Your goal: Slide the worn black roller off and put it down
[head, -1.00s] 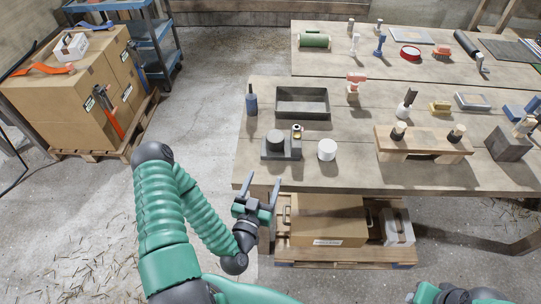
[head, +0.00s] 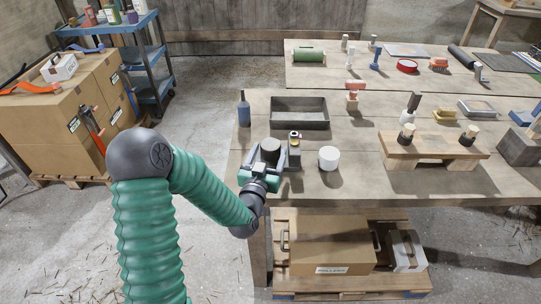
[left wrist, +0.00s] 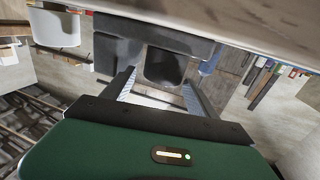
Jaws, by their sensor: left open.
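The worn black roller (head: 270,146) sits on a dark grey block (head: 293,161) near the table's front left edge; it also shows in the left wrist view (left wrist: 165,66). A brass-coloured fitting (head: 295,138) stands at the block's right. A white roller (head: 328,158) stands apart on the table to the right. My left gripper (head: 268,157) is open at the block, its fingers pointing toward the black roller. In the left wrist view the fingers are spread and the roller shows between and beyond their tips; I cannot tell whether they touch it. My right gripper is not in view.
A dark empty tray (head: 300,125) lies behind the block, with a blue bottle (head: 244,110) to its left. A wooden stand (head: 433,147) with brushes is at the right. Bare tabletop (head: 350,184) lies in front of the white roller.

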